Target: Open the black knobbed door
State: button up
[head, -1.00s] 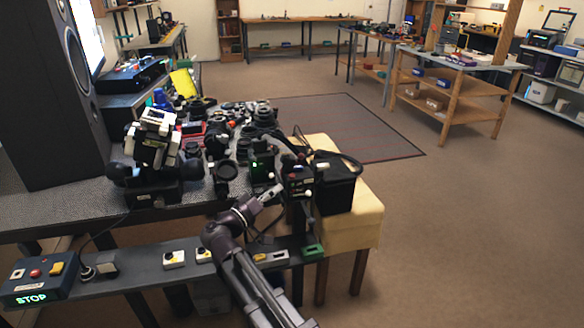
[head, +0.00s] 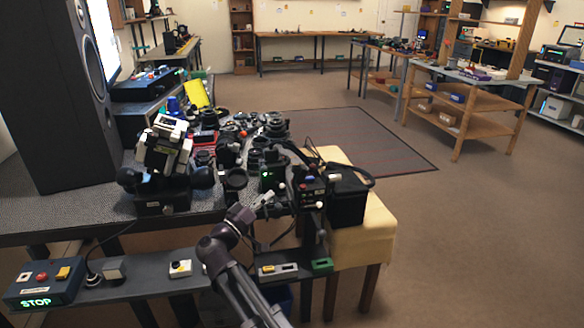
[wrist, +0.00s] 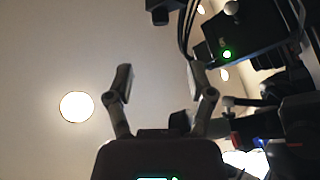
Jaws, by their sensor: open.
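A black box (head: 268,174) with a green light stands at the front right of the cluttered table in the head view. In the wrist view, a black panel (wrist: 238,35) with a green light and a pale round knob (wrist: 231,7) is at the upper right. This may be the knobbed door; I cannot tell for sure, and no opening shows.
Dark camera and lens parts crowd the table (head: 85,212). A black bin-like box (head: 347,205) with cables stands on the yellow stand (head: 378,240) at right. A low shelf (head: 140,287) with a STOP box (head: 42,284) runs in front. The floor at right is clear.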

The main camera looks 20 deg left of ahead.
aim_at(293, 171)
jog(key=p+x, duration=0.3)
jog(key=x, duration=0.9)
jog(key=shift+w+d, duration=0.1)
jog(key=shift+w, duration=0.15)
jog(key=shift+r, duration=0.1)
grip_shut()
